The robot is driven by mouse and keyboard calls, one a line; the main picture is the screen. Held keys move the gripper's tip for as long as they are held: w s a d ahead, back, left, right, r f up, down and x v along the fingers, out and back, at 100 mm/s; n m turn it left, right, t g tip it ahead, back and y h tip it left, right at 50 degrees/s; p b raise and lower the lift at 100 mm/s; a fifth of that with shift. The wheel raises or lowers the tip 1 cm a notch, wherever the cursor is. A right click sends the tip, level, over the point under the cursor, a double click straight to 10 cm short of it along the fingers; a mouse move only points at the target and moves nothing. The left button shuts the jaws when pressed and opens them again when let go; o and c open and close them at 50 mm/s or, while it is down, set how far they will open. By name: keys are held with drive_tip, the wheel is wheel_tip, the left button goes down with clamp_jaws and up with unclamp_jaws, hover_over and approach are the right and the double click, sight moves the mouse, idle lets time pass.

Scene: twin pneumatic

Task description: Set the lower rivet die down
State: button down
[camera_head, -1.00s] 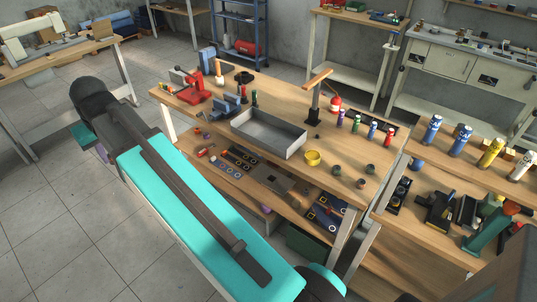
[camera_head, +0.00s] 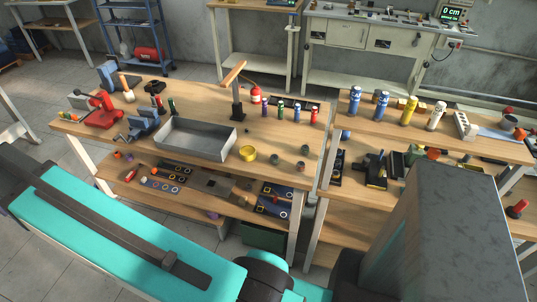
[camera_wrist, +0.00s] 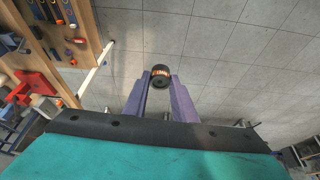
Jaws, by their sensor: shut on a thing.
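The lower rivet die (camera_wrist: 161,74) is a small dark round piece with a copper-coloured band. It shows in the wrist view between the tips of my gripper (camera_wrist: 161,82). The two purple fingers are shut on it from both sides, and it hangs over the grey tiled floor. In the head view my teal arm crosses the lower left, and my gripper and the die are out of that picture.
Another bench (camera_head: 465,142) stands to the right. Free wood lies around the yellow dish.

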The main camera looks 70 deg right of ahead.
drive_tip(key=s+d+f+m+g+h+b, duration=0.1)
drive_tip(key=s+d+f+m+b, duration=0.25)
drive_tip(key=d, duration=0.85)
drive_tip(key=s+d+f+m+g+h+b, duration=0.1)
drive_tip(key=s+d+f+m+h, duration=0.1)
drive_tip(key=s+d+m, duration=0.65)
drive_tip(key=s+d+f+m+h+b, duration=0.1)
drive_tip(key=s+d+f+b, duration=0.25)
drive_tip(key=d, duration=1.05)
drive_tip(key=s+d+f+m+g+b, duration=0.1)
drive_tip(key=s+d+m, duration=0.3)
drive_tip(key=s, duration=0.6)
drive_tip(key=s+d+f+m+g+b, duration=0.2)
drive_tip(key=s+d, duration=0.5)
drive_tip(key=s, duration=0.4)
drive_tip(key=s+d+f+m+g+b, duration=0.2)
drive_tip(key=s+d+m, duration=0.4)
drive_tip(key=s, duration=0.4)
drive_tip(key=shift+s+d+f+m+y+b, duration=0.15)
drive_tip(key=shift+s+f+m+y+b, duration=0.2)
drive_tip(key=shift+b, duration=0.2)
drive_tip(key=shift+s+d+m, duration=0.1)
drive_tip(key=shift+s+m, duration=0.15)
drive_tip(key=shift+s, duration=0.15)
drive_tip(key=shift+w+d+r+p, duration=0.15)
drive_tip(key=shift+d+r+p, duration=0.15)
drive_tip(key=shift+p, duration=1.05)
drive_tip(key=d+p, duration=0.1)
drive_tip(key=p, duration=0.4)
drive_tip(key=shift+w+d+f, duration=0.15)
